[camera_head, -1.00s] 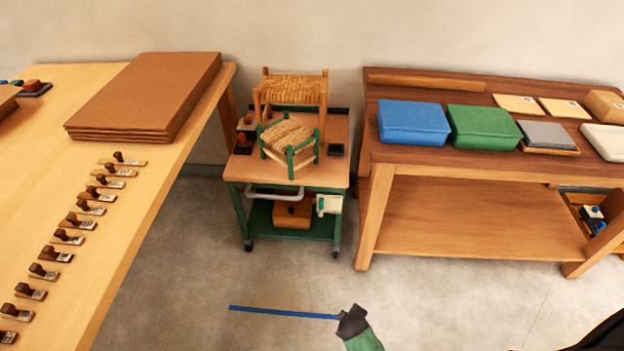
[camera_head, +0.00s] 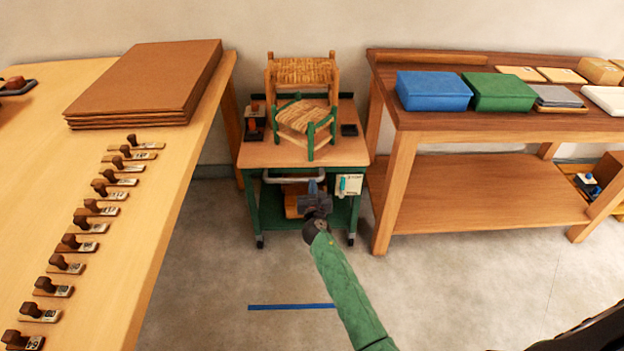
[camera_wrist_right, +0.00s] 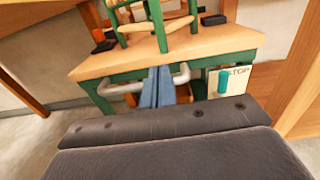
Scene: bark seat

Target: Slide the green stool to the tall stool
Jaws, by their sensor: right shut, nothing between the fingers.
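The green stool (camera_head: 306,121), with green legs and a woven straw seat, stands on the top of a green-framed wooden cart (camera_head: 350,157). The tall stool (camera_head: 303,72), with pale wooden legs and a woven seat, stands right behind it. In this view the two overlap, so I cannot tell whether they touch. Green stool legs also show at the top of the right wrist view (camera_wrist_right: 157,20). My right gripper (camera_head: 314,187) is shut and empty, in front of the cart near its grey handle (camera_wrist_right: 125,88), below the top's front edge. My left gripper is not in view.
Dark small items (camera_head: 349,130) sit on the cart top beside the stools. A white STOP box (camera_head: 349,185) hangs at the cart's front right. A workbench (camera_head: 400,150) stands close on the right, a long table (camera_head: 160,195) on the left. Floor in front is open.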

